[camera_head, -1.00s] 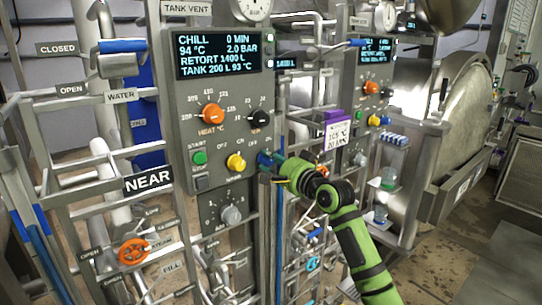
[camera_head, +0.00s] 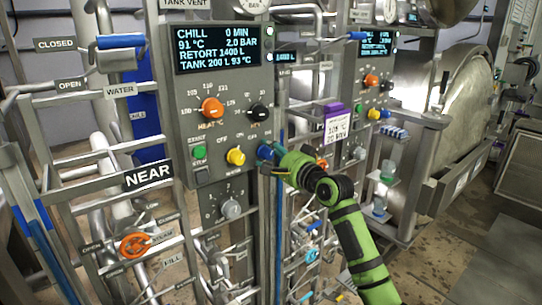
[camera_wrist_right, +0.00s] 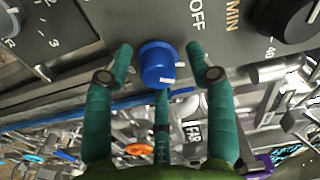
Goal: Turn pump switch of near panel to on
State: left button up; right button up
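The near panel (camera_head: 222,130) carries a display, an orange heat knob (camera_head: 212,108), a black knob (camera_head: 258,113), a yellow switch (camera_head: 236,156) and a blue switch (camera_head: 265,151). My right gripper (camera_head: 274,154) is at the blue switch. In the right wrist view the blue switch (camera_wrist_right: 157,62) lies between the spread green fingers of my right gripper (camera_wrist_right: 160,63), with gaps on both sides. The switch's white mark faces down in that view, away from the OFF print. The switch's name is not readable. My left gripper is not in view.
A green button (camera_head: 199,152) and a grey dial (camera_head: 231,209) are near the switches. The far panel (camera_head: 372,92) stands to the right, with a purple-topped tag (camera_head: 336,125) between. Pipes and an orange valve wheel (camera_head: 134,245) fill the lower left.

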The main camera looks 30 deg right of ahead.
jog(key=shift+s, duration=0.15)
jog(key=s, duration=1.1)
jog(key=shift+s+d, duration=0.35)
jog(key=shift+d, duration=0.1)
dwell(0.8)
